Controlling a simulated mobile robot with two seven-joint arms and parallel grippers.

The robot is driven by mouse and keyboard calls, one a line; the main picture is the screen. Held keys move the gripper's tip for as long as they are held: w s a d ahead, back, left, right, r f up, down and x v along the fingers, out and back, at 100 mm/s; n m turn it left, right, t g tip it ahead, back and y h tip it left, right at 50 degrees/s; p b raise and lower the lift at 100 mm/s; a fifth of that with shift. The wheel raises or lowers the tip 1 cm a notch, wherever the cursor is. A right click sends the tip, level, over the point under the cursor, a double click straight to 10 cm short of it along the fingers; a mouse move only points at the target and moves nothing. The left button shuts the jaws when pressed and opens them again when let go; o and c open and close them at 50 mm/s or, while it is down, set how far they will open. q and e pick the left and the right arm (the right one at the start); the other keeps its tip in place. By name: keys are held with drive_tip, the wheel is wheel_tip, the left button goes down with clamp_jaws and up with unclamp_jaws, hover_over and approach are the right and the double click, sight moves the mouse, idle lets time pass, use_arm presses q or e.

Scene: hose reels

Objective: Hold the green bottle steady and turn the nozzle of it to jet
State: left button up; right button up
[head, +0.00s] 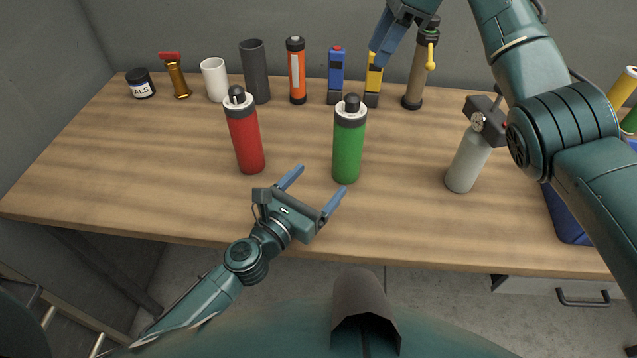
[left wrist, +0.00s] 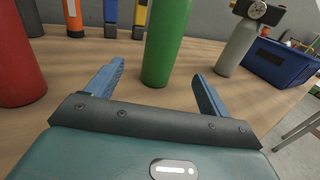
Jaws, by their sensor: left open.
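The green bottle (head: 348,150) stands upright on the wooden table, with a grey collar and a dark nozzle (head: 351,103) on top. My left gripper (head: 321,178) is open and empty at the near side of the bottle, fingers pointing towards it. In the left wrist view the green bottle (left wrist: 165,45) rises beyond and between the two blue fingers, and its top is cut off. My right gripper (head: 385,42) is high at the top of the head view, over the back of the table. Only part of its blue fingers shows, so its opening is unclear. The nozzle's setting cannot be read.
A red bottle (head: 246,135) stands left of the green one. A grey bottle with a gauge (head: 467,165) stands to the right, near a blue bin (head: 568,220). Several cylinders and tools line the back, including an orange tube (head: 296,75). The front table strip is clear.

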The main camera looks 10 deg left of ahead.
sight(351, 148)
use_arm(q)
drive_tip(key=shift+w+d+f, duration=0.15)
drive_tip(key=shift+w+d, duration=0.3)
drive_tip(key=x, duration=1.2)
drive_tip(key=shift+c, duration=0.4)
